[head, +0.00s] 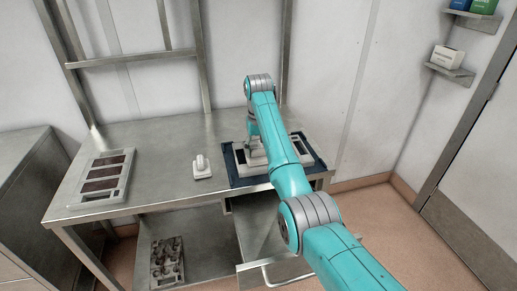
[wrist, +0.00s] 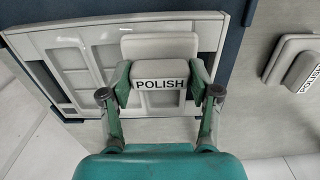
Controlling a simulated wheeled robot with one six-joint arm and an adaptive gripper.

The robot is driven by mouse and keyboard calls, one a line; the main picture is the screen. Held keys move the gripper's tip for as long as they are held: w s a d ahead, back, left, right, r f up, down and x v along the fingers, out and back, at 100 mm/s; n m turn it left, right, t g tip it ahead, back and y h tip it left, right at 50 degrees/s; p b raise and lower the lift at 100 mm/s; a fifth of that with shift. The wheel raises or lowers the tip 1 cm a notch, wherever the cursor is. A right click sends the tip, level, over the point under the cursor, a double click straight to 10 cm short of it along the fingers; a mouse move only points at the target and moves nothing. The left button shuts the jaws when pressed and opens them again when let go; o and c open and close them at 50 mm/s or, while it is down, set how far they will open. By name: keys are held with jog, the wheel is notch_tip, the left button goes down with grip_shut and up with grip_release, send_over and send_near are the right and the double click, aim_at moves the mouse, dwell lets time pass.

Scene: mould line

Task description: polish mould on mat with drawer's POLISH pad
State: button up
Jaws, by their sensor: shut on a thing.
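My gripper (wrist: 160,90) is shut on a white pad labelled POLISH (wrist: 160,75) in the wrist view. The pad is over the upper right part of the pale mould (wrist: 70,40); I cannot tell whether it touches. The mould has several recessed panels and lies on the dark blue mat (wrist: 236,50). In the head view my arm hides much of the mould (head: 299,146) and the mat (head: 317,162). The drawer (head: 262,222) below the table top stands open; my arm hides part of it.
A second white pad, also lettered POLISH (wrist: 303,70), sits on the table left of the mat in the head view (head: 202,168). A tray with brown panels (head: 104,178) lies at the table's left. Bare table lies between.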

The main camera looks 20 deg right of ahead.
jog(key=shift+f, duration=0.15)
jog(key=shift+d, duration=0.1)
jog(key=shift+d, duration=1.4)
jog(key=shift+s+d, duration=0.1)
jog(key=shift+d, duration=1.4)
jog(key=shift+d, duration=0.15)
jog(key=shift+d+f, duration=0.1)
jog(key=shift+d, duration=1.35)
jog(key=shift+s+d, duration=0.1)
jog(key=shift+d, duration=1.3)
jog(key=shift+a+r, duration=0.2)
jog(key=shift+a, duration=1.35)
jog(key=shift+a+f, duration=0.1)
jog(key=shift+a, duration=1.4)
